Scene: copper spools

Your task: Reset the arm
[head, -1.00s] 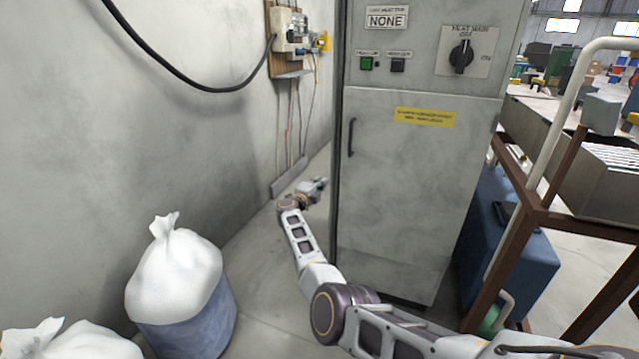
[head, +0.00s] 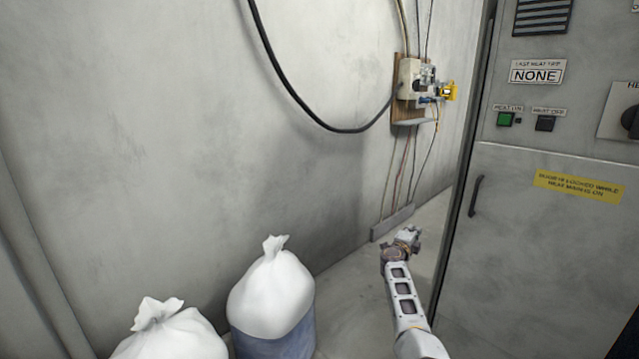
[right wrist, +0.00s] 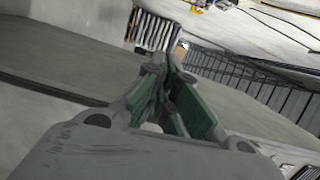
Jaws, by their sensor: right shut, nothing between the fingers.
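My right gripper (head: 412,236) is at the end of my raised arm, in the gap between the grey wall and the grey cabinet (head: 545,245). In the right wrist view its green-padded fingers (right wrist: 172,88) are closed together with nothing between them. The cabinet stands on the right in the head view, with a dark door handle, a green button, a dark button and a yellow label. My left gripper does not show.
A wall panel (head: 408,90) with a yellow part and hanging wires is fixed above the gripper. A thick black cable (head: 300,100) loops along the wall. A white bag sits in a blue drum (head: 272,345), with another white bag (head: 172,338) beside it. Some floor is clear between drum and arm.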

